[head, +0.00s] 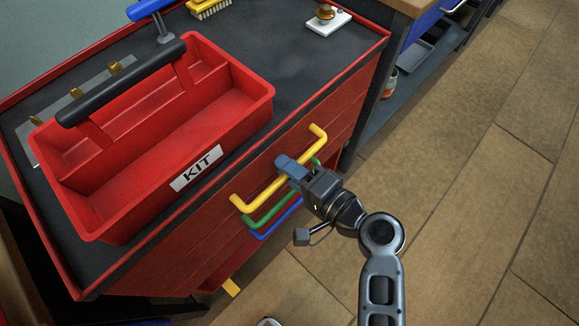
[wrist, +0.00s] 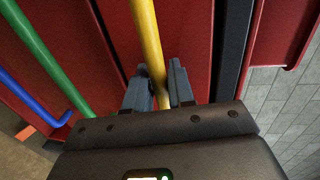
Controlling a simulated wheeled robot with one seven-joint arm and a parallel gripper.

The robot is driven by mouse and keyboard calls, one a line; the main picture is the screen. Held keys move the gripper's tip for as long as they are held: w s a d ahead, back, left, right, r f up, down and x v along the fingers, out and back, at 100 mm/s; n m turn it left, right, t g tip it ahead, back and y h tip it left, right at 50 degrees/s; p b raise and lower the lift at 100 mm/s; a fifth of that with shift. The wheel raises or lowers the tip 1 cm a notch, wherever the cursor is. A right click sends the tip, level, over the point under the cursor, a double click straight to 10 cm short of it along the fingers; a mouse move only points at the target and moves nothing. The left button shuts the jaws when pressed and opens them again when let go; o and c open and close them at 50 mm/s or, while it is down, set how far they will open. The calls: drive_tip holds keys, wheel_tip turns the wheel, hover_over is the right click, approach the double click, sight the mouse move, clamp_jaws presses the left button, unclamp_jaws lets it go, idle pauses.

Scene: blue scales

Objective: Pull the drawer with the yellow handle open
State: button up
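The yellow handle (head: 252,197) is on the top drawer (head: 222,180) of the red cabinet. That drawer's front looks flush with the cabinet, so it appears closed. My gripper (head: 288,170) is at the middle of the yellow handle, in front of the cabinet. In the wrist view the yellow handle (wrist: 148,45) runs between the two fingers of my gripper (wrist: 159,90).
A green handle (head: 257,220) and a blue handle (head: 270,227) sit on the drawers below. A red KIT toolbox (head: 225,145) stands on the cabinet top (head: 315,70). A workbench stands beyond at upper right. The tiled floor (head: 460,210) at right is clear.

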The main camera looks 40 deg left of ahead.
clamp_jaws()
drive_tip(key=f+v, duration=0.2)
drive_tip(key=v, duration=1)
drive_tip(key=d+f+v, duration=0.1)
drive_tip(key=f+v, duration=0.2)
drive_tip(key=v, duration=0.9)
drive_tip(key=shift+s+p, duration=0.2)
drive_tip(key=shift+p, duration=0.15)
drive_tip(key=shift+o, duration=1.7)
unclamp_jaws()
drive_tip(key=v, duration=0.7)
drive_tip(key=shift+d+b, duration=0.3)
drive_tip(key=shift+d, duration=0.05)
